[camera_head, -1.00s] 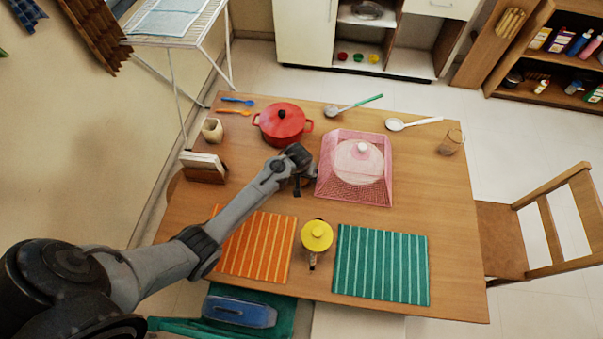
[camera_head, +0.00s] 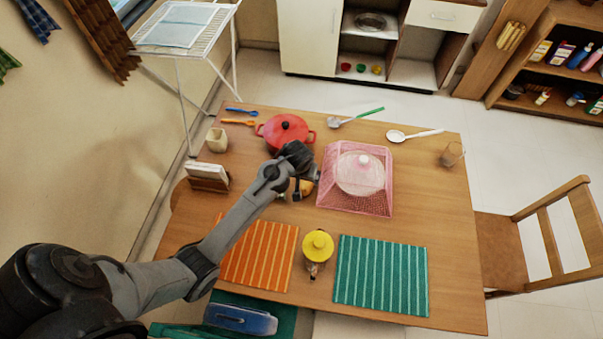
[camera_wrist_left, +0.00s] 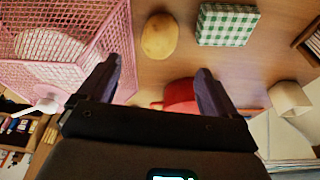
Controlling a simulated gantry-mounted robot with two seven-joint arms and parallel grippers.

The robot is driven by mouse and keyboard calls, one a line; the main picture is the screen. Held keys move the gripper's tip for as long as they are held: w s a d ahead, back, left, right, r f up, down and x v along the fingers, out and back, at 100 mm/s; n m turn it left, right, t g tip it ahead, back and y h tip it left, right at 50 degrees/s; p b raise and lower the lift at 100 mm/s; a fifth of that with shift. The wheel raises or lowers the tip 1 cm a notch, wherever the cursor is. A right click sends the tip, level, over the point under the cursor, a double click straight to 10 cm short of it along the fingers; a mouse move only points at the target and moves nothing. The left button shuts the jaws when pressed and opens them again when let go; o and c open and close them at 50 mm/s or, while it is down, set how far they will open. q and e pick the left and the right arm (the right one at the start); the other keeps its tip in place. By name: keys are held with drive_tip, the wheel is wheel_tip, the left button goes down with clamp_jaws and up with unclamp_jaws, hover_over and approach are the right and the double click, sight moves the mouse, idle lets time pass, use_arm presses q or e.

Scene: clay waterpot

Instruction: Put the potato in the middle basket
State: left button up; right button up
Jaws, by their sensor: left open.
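A yellow-brown potato (camera_wrist_left: 159,36) lies on the wooden table in the left wrist view, beyond my fingertips. In the head view a yellowish patch of it (camera_head: 305,187) shows beside my left gripper (camera_head: 298,188), partly hidden by the wrist. My left gripper (camera_wrist_left: 157,73) is open, with its two dark fingers apart and nothing between them. A pink mesh cover (camera_head: 355,202) stands just right of the gripper, with a pale round lidded thing (camera_head: 360,180) inside it. My right gripper is not in view.
A red pot (camera_head: 286,134) stands behind the gripper. A green checked box (camera_wrist_left: 226,25) lies near the potato. A yellow-lidded pot (camera_head: 318,245) stands between orange (camera_head: 258,252) and green (camera_head: 380,275) striped mats. The table's right side is mostly clear.

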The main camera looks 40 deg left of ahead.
use_arm(q)
drive_tip(key=s+d+r+m, duration=0.1)
drive_tip(key=s+d+m, duration=0.2)
drive_tip(key=s, duration=0.9)
drive_tip(key=shift+s+d+r+m, duration=0.2)
drive_tip(key=shift+s+d+m, duration=0.1)
drive_tip(key=shift+d, duration=0.95)
drive_tip(key=s+d+r+m, duration=0.1)
drive_tip(key=s, duration=0.2)
drive_tip(key=s+d+r+m+h, duration=0.1)
drive_tip(key=s+d+r, duration=0.1)
drive_tip(key=s, duration=0.2)
drive_tip(key=s+d+r+m, duration=0.1)
drive_tip(key=s+d+r, duration=0.1)
drive_tip(key=s, duration=0.2)
drive_tip(key=shift+s+t+h, duration=0.15)
drive_tip(key=shift+t+h, duration=0.15)
drive_tip(key=shift+t, duration=0.1)
drive_tip(key=shift+c, duration=1)
drive_tip(key=shift+s+d+r, duration=0.15)
drive_tip(key=shift+s+r, duration=0.15)
drive_tip(key=shift+r, duration=0.05)
